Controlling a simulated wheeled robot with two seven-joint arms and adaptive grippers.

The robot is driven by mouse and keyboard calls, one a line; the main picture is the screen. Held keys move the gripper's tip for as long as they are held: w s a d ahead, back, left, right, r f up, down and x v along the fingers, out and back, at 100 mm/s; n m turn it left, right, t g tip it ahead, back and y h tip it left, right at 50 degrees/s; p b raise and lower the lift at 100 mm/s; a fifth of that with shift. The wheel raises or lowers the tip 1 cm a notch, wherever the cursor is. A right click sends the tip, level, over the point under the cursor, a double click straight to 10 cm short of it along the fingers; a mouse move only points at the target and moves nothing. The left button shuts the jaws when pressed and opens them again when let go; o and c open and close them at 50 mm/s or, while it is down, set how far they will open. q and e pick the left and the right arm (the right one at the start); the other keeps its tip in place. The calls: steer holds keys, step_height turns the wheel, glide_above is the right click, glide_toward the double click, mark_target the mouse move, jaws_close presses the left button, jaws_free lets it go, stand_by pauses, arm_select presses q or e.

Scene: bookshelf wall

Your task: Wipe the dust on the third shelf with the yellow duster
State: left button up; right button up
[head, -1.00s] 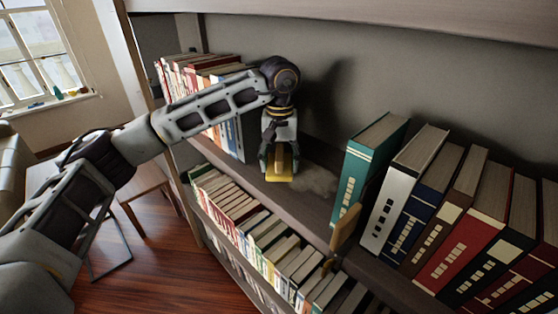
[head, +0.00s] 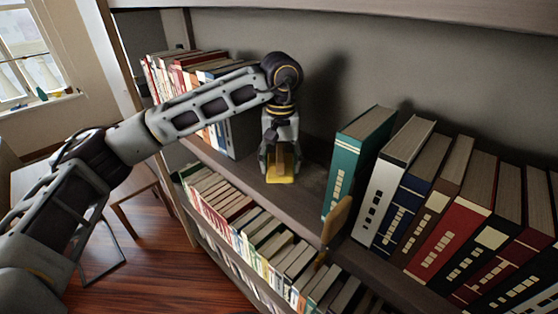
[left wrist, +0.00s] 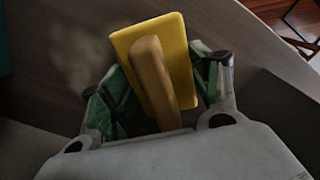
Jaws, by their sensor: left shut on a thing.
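The yellow duster (head: 281,179) has a flat yellow pad and a tan handle. It is down at the bare stretch of the shelf (head: 309,190) between two groups of books. My left gripper (head: 281,160) is shut on its handle from above. The left wrist view shows the duster (left wrist: 181,50) between the green-sided fingers of my left gripper (left wrist: 162,92). A pale speckled dust patch (left wrist: 82,55) lies on the shelf beside the pad in that view. In the head view the dust is hard to make out. My right gripper is not in view.
A teal book (head: 357,155) and several other thick books stand to the right. More books (head: 190,85) stand left, behind my arm. A tan wooden piece (head: 336,221) sits at the shelf's front edge. A lower shelf is full of books (head: 250,235).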

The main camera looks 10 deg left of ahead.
mark_target(290, 171)
arm_select(q)
steer(key=shift+s+d, duration=0.1)
steer(key=shift+s+d+f+b, duration=0.1)
steer(key=shift+s+d+b, duration=0.1)
steer(key=shift+s+d, duration=0.35)
steer(key=shift+s+d+f+b, duration=0.1)
steer(key=shift+s+d+b, duration=0.2)
steer(key=shift+d, duration=0.45)
steer(key=shift+s, duration=0.1)
steer(key=shift+s+d+r, duration=0.1)
steer(key=shift+s+d, duration=0.35)
steer(key=shift+d, duration=0.3)
steer(key=shift+s+d+r, duration=0.1)
steer(key=shift+s+d, duration=0.35)
steer(key=shift+d, duration=0.3)
steer(key=shift+s+d+f+b, duration=0.15)
steer(key=shift+s+d+b, duration=0.15)
steer(key=shift+s+d, duration=0.3)
steer(key=shift+s+d+f+b, duration=0.1)
steer(key=shift+s+d+b, duration=0.25)
steer(key=shift+d, duration=0.45)
steer(key=shift+s, duration=0.1)
